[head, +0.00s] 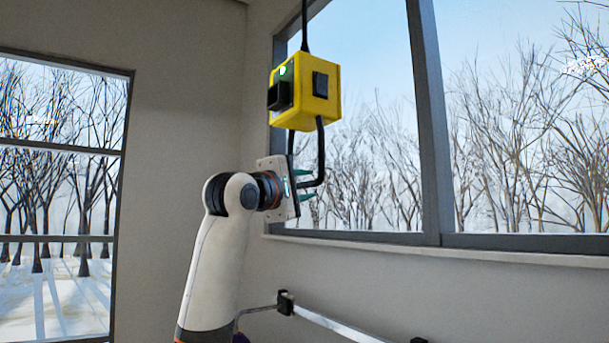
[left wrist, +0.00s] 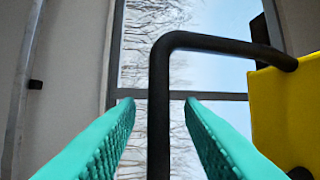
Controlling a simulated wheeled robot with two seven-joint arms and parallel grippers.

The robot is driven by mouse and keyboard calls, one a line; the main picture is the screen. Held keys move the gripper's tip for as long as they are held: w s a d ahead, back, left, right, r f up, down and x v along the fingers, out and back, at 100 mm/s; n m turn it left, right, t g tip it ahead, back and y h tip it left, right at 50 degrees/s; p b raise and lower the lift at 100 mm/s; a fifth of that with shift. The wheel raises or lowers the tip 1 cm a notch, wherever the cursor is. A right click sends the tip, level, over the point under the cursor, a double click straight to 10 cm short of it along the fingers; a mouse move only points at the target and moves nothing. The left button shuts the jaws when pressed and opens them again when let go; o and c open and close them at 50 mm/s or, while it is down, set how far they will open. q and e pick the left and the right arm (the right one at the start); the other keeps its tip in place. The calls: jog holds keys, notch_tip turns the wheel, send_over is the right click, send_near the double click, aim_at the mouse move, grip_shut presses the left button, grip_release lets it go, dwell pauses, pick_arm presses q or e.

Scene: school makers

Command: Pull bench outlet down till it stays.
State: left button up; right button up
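The bench outlet is a yellow box (head: 325,92) with black sockets and a small green light, hanging from a black cord (head: 304,25) in front of the window. A black U-shaped handle (head: 321,150) hangs below it. My left gripper (head: 305,184) is at the bottom of the handle, its teal fingers pointing right. In the left wrist view, the handle (left wrist: 160,110) runs between the two open fingers (left wrist: 160,125), with gaps on both sides. The yellow box (left wrist: 285,115) shows at the right edge there. My right gripper is not in view.
A metal rail (head: 335,325) with black brackets runs along the wall below the window. The window frame (head: 424,120) and sill stand behind the outlet. The space right of the gripper looks free.

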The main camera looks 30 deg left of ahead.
pick_arm(q)
jog(key=shift+w, duration=0.3)
grip_shut()
jog(key=shift+f, duration=0.1)
